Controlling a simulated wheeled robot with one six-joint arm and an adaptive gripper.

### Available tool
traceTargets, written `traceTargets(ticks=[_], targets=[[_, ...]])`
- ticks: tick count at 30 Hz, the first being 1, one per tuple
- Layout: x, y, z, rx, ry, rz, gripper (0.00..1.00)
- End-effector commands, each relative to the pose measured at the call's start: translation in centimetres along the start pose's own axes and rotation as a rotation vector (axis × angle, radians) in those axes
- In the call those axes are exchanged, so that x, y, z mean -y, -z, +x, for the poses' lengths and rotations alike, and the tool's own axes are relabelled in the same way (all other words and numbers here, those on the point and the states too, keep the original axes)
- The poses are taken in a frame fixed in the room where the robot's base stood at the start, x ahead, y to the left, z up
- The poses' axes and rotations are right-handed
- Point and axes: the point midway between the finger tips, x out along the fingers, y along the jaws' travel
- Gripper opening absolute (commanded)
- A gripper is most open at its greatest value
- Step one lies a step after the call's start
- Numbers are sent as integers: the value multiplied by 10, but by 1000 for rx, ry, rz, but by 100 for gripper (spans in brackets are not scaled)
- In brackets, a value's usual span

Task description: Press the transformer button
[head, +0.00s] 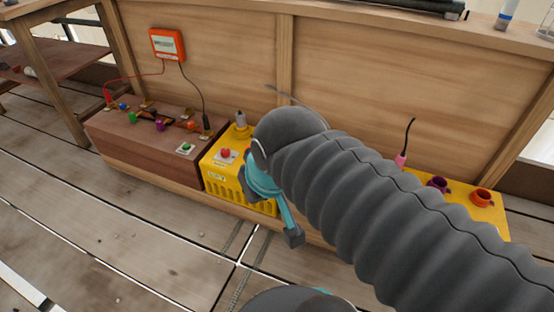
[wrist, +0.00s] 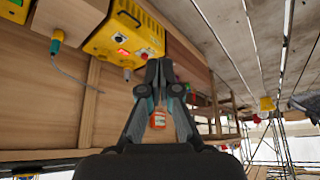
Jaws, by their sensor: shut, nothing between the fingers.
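In the wrist view the transformer (wrist: 112,38) hangs upside down at the upper left. A white plate (wrist: 143,53) on it lies just left of my fingertips, and a red lit patch shows beside it. My gripper (wrist: 158,64) is shut and empty, its tips together near that plate; I cannot tell whether they touch. In the head view my grey sleeved arm hides the transformer's right side and the fingertips are unclear.
A brown wooden box (head: 150,145) with coloured plugs and a green button stands left of the transformer. An orange meter (head: 167,44) with cables hangs on the panel above. A yellow unit (head: 480,212) with cups stands right. The plank floor in front is clear.

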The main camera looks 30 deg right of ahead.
Motion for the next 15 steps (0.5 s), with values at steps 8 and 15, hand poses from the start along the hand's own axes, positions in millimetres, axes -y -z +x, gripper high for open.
traceTargets(ticks=[8, 15], targets=[[0, 0, 0, 0, 1, 2, 0], [6, 25, 16, 38, 72, 128, 0]])
